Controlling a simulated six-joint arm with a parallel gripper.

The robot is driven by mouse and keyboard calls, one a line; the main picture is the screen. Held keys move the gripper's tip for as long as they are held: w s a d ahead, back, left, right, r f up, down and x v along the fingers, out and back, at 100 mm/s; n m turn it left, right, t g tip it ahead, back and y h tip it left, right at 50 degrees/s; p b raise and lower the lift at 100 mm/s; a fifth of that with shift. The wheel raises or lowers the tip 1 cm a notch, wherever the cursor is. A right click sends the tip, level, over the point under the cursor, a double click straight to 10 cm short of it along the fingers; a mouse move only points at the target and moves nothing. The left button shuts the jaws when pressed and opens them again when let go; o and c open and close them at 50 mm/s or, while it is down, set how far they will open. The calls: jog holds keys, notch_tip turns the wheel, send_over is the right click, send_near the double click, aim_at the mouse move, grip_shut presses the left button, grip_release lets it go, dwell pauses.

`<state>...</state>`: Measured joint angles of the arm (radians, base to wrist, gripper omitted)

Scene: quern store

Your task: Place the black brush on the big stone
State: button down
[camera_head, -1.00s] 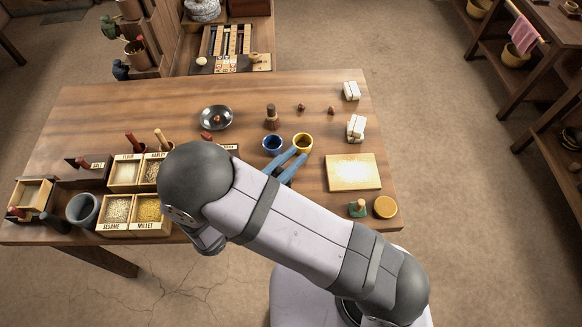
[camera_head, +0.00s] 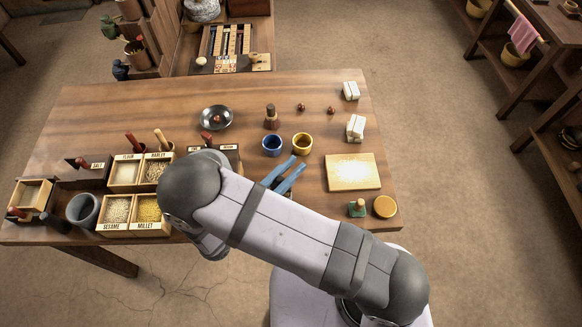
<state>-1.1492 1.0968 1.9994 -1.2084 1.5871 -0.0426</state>
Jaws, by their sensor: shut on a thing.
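Two blue fingers of my gripper (camera_head: 286,175) show past the upper edge of my arm, over the table's front middle, below the blue cup and left of the pale slab. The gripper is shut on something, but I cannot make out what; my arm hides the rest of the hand. I cannot pick out the black brush for certain. A brown brush-like thing (camera_head: 271,117) stands upright behind the cups. A grey, rounded, stone-like thing (camera_head: 203,9) sits at the back, cut by the frame's top edge; I cannot tell if it is the big stone.
On the table (camera_head: 130,105) are a blue cup (camera_head: 271,146), a yellow cup (camera_head: 302,143), a dark bowl (camera_head: 216,118), a pale slab (camera_head: 353,184) and white blocks (camera_head: 355,128). Grain boxes (camera_head: 134,228) and a grey mortar (camera_head: 82,210) stand left. The far left of the tabletop is clear.

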jog(key=c, duration=1.7)
grip_release()
jog(key=shift+o, duration=0.2)
jog(key=shift+r, duration=0.15)
jog(key=shift+s+a, duration=0.15)
jog(key=shift+a, duration=0.05)
jog(key=b+v, duration=0.3)
jog(key=v, duration=0.8)
jog(key=shift+s+a, duration=0.15)
jog(key=shift+s, duration=0.05)
